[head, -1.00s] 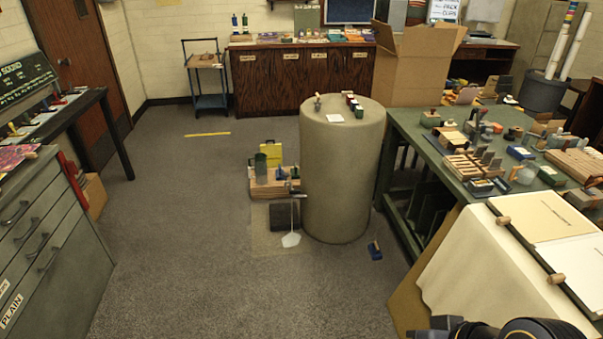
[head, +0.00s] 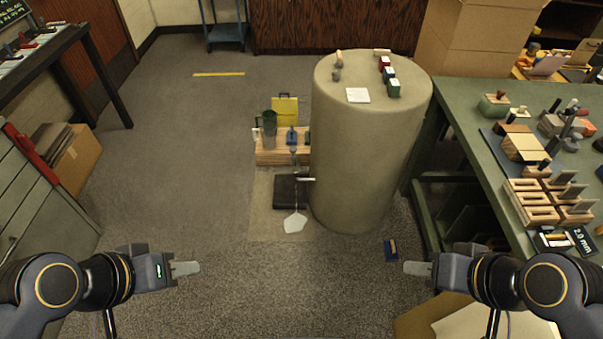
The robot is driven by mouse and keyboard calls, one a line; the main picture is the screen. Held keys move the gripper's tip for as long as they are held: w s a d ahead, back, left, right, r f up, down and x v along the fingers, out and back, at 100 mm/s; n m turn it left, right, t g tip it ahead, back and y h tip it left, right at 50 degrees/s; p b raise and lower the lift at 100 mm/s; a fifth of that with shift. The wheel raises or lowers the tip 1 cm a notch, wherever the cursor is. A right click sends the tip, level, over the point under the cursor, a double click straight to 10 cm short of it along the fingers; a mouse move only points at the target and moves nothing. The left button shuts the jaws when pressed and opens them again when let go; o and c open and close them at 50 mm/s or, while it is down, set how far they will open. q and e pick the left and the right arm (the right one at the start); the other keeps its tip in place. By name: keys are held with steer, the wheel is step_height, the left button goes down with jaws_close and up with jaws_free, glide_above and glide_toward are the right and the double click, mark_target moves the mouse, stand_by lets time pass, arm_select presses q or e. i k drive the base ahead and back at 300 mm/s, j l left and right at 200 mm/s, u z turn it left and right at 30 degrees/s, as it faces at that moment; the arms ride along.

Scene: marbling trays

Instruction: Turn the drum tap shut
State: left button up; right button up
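A large beige drum (head: 366,150) stands upright on the floor in the middle of the head view. Its tap (head: 306,179) sticks out low on the drum's left side. A thin pale stream hangs down by the tap to a white puddle (head: 295,223) on the floor. The tap is small, and I cannot make out its handle position clearly. My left gripper (head: 187,268) is in front and to the left of the drum, well apart from it. My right gripper (head: 417,268) is in front and to the right, also apart. Each shows edge-on, so its finger gap cannot be judged.
A dark block (head: 285,192) and a wooden platform (head: 268,158) with several items stand left of the drum. A small blue object (head: 391,249) lies on the floor at its right. A green workbench (head: 460,125) is close on the right. Open carpet lies in front and left.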

mark_target(300, 175)
steer(key=i+j+z, duration=0.1)
steer(key=i+j, duration=0.2)
steer(key=i+j+z, duration=0.1)
steer(key=i+j, duration=0.15)
steer(key=i+j+z, duration=0.1)
steer(key=i+j, duration=0.15)
steer(key=j, duration=0.15)
steer(key=i+j+z, duration=0.1)
steer(key=i+j, duration=0.4)
steer(key=j, duration=0.2)
steer(key=i+j+z, duration=0.15)
steer(key=j, duration=0.25)
steer(key=i+j+z, duration=0.1)
steer(key=i+j, duration=0.15)
steer(key=j, duration=0.15)
steer(key=i+j+z, duration=0.1)
steer(key=j, duration=0.3)
steer(key=i, duration=0.1)
